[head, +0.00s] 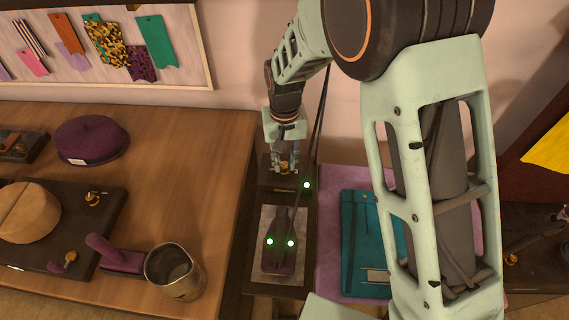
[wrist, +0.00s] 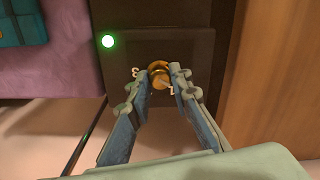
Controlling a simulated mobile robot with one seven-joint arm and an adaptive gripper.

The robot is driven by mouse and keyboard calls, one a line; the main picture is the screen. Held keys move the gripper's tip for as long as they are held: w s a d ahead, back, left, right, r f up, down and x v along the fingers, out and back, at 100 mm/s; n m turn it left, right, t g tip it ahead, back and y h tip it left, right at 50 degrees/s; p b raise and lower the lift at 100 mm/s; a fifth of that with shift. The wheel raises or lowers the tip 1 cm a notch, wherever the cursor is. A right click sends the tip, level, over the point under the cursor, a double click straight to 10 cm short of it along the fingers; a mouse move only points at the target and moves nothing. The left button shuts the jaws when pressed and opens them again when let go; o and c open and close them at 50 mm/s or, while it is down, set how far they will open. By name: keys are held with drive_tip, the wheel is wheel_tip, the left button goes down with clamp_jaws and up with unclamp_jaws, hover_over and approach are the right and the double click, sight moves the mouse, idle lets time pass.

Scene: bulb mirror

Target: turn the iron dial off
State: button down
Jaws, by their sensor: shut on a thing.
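The iron dial is a small brass knob (wrist: 159,76) on a dark upright panel (wrist: 190,48) in the wrist view, with pale marks beside it. My gripper (wrist: 160,82) is shut on the dial, one fingertip at each side. In the head view my gripper (head: 284,168) reaches down to the panel behind the iron, and the dial is mostly hidden by the fingers. A green light (wrist: 107,41) glows on the panel; it also shows in the head view (head: 307,185). The purple iron (head: 279,258) lies on a grey pad, with two green lights on it.
A wooden table (head: 185,150) on the left holds a purple beret (head: 91,139), a metal cup (head: 174,270) and a dark board with a wooden block (head: 27,212). A teal folder (head: 372,240) lies on pink cloth right of the iron. A thin cord runs up beside the panel.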

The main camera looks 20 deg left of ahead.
sight(285, 165)
drive_tip(key=n+b, duration=0.1)
drive_tip(key=n, duration=0.4)
drive_tip(key=shift+n+b, duration=0.3)
drive_tip(key=shift+n, duration=0.4)
drive_tip(key=c, duration=1.7)
unclamp_jaws()
drive_tip(key=shift+c, duration=0.2)
drive_tip(key=shift+r, duration=0.15)
wheel_tip(285, 165, up, 12)
